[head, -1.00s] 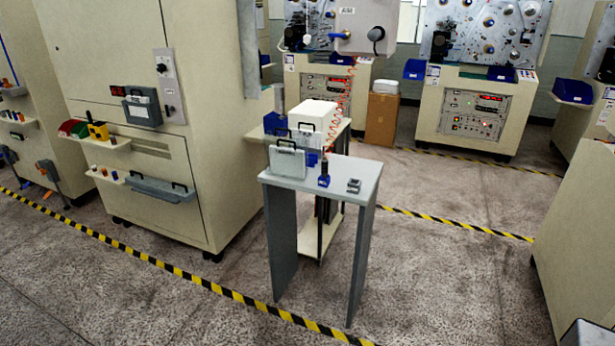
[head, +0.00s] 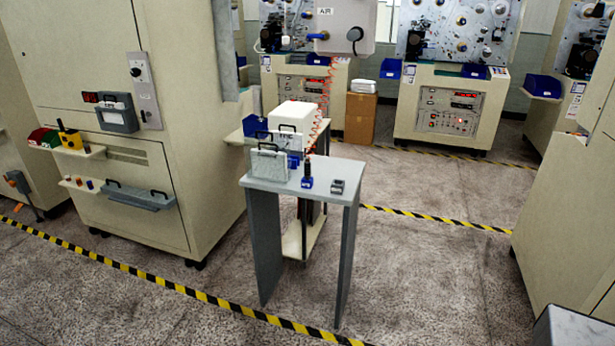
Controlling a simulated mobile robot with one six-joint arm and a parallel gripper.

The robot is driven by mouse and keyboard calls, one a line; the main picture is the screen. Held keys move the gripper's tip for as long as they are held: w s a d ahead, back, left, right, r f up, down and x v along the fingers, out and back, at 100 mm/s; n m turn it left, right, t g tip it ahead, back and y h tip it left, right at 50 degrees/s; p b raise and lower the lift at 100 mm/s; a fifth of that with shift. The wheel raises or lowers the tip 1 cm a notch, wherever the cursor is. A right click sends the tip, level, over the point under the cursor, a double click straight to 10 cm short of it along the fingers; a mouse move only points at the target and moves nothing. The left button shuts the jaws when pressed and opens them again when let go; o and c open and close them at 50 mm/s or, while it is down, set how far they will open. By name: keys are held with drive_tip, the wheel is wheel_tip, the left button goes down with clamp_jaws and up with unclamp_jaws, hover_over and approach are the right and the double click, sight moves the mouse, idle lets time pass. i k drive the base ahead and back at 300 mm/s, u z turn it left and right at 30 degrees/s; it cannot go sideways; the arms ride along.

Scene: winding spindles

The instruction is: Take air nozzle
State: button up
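A red coiled air hose (head: 325,90) hangs from a grey box marked AIR (head: 345,28) on the machine at the back. Its lower end drops behind or beside the small grey table (head: 335,170). No nozzle stands out clearly at the hose end. A small blue and black upright item (head: 307,174) stands on the table near that end; I cannot tell whether it is the air nozzle or a holder. My gripper is not in view.
On the table are a grey handled case (head: 268,164) and a small dark grey block (head: 338,187). A white box (head: 298,116) stands behind. A tall beige cabinet (head: 90,100) is left. Yellow-black tape (head: 200,296) crosses the floor; open floor lies right of the table.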

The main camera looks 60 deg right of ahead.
sight(306, 163)
drive_tip(key=i, duration=1.3)
drive_tip(key=z, duration=3.1)
drive_tip(key=i, duration=0.1)
drive_tip(key=u, duration=1.75)
